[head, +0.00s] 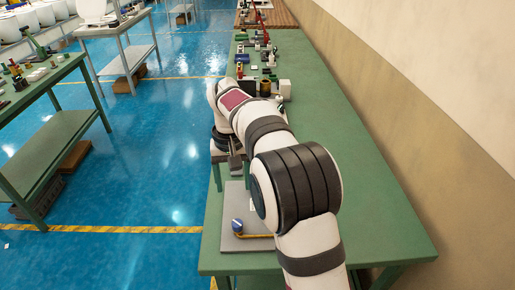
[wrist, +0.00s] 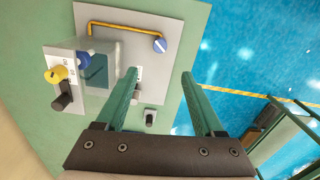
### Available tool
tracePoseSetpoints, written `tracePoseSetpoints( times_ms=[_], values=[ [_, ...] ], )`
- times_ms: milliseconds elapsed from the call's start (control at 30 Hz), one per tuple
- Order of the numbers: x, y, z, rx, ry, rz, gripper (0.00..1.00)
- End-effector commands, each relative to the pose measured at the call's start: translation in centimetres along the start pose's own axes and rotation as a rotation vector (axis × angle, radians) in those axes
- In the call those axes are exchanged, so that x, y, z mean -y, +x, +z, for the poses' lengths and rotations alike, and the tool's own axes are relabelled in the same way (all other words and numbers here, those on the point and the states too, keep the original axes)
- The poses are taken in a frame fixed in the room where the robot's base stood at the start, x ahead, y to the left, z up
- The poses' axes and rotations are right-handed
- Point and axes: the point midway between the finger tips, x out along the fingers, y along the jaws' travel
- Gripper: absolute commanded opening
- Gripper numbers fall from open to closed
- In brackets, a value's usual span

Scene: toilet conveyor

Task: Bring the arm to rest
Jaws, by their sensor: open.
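My gripper (wrist: 159,74) is open in the wrist view, its two green fingers spread apart with nothing held between them. It hangs over the edge of the green workbench (head: 350,160), above a grey plate (wrist: 130,13). My arm covers part of the bench and plate, and the gripper is only partly seen there.
Several small parts (head: 262,62) stand farther along the bench. A wall (head: 430,100) runs along the right. Another green table (head: 45,85) stands left across open blue floor (head: 150,160).

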Motion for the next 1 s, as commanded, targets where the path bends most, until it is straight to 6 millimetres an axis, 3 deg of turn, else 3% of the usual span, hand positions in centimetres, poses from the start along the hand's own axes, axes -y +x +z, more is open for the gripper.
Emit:
tracePoseSetpoints(
  times_ms=[67,167,267,300,433,500,600,667,733,767,867,900,1000],
  values=[
    [-0.5,-0.7,0.8,0.0,0.016,-0.004,0.7],
    [-3.0,-3.6,5.2,0.004,0.1,-0.028,0.7],
    [-5.9,-6.0,13.3,0.016,0.238,-0.066,0.7],
    [-6.7,-6.2,16.9,0.021,0.295,-0.081,0.7],
    [-7.8,-4.7,26.9,0.035,0.451,-0.124,0.7],
    [-7.9,-3.3,30.4,0.042,0.511,-0.139,0.7],
    [-7.7,-1.9,33.2,0.048,0.559,-0.151,0.7],
    [-7.7,-2.0,32.9,0.052,0.567,-0.149,0.7],
    [-7.8,-3.4,29.8,0.055,0.562,-0.135,0.7],
    [-7.7,-4.1,27.7,0.056,0.557,-0.125,0.7],
    [-6.8,-5.5,18.6,0.051,0.541,-0.085,0.7],
    [-6.0,-5.3,15.1,0.045,0.535,-0.068,0.7],
    [-3.7,-3.6,7.6,0.03,0.527,-0.034,0.7]
  ],
)
